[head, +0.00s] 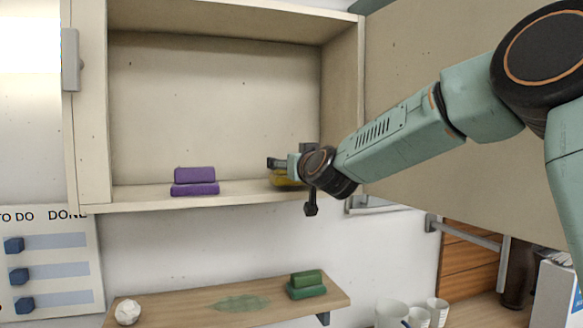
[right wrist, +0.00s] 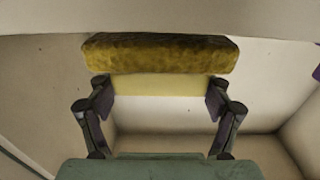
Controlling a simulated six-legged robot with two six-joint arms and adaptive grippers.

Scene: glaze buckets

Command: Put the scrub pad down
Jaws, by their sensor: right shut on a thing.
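The scrub pad (right wrist: 160,55) is a yellow block with a rough, darker yellow layer, held between the two fingers of my right gripper (right wrist: 160,98) in the right wrist view. In the head view, my right gripper (head: 283,167) reaches into the open cabinet at the right end of its shelf (head: 245,193). A bit of the yellow pad (head: 285,182) shows below the gripper, low over the shelf. Whether it touches the shelf cannot be told. My left gripper is in neither view.
A stacked purple pair of blocks (head: 195,182) sits left on the cabinet shelf, with bare shelf between. Below, a wooden wall shelf (head: 180,310) holds green blocks (head: 306,285) and a crumpled white ball (head: 127,312). The open cabinet door (head: 440,130) stands right, behind my arm.

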